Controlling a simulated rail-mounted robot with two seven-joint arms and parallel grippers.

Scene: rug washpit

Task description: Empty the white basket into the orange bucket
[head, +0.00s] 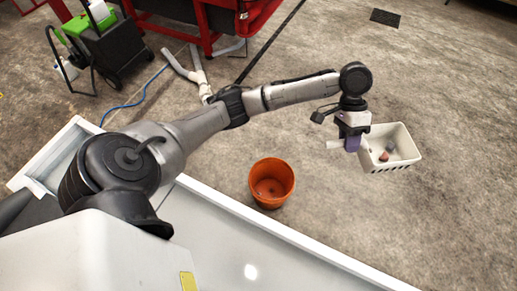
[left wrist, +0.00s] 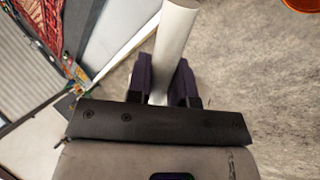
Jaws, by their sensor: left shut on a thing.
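The white basket (head: 406,136) is at the right in the head view, upright, with a reddish-brown piece (head: 384,156) and a grey piece (head: 390,146) inside. My left gripper (head: 351,143) is at its left side, shut on a white bar that looks like its handle; the bar (left wrist: 176,38) runs between the purple fingers (left wrist: 163,85) in the left wrist view. I cannot tell how high the basket is above the floor. The orange bucket (head: 271,170) stands left of and nearer than the basket; its inside shows a few dark spots. An orange rim (left wrist: 302,4) shows in the left wrist view.
A long white-edged trough (head: 300,240) runs along the front. White pipes (head: 192,72) and a red frame (head: 165,30) are at the back left, beside a black and green cart (head: 105,45). A blue hose (head: 130,104) lies on the floor. Floor between bucket and basket is clear.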

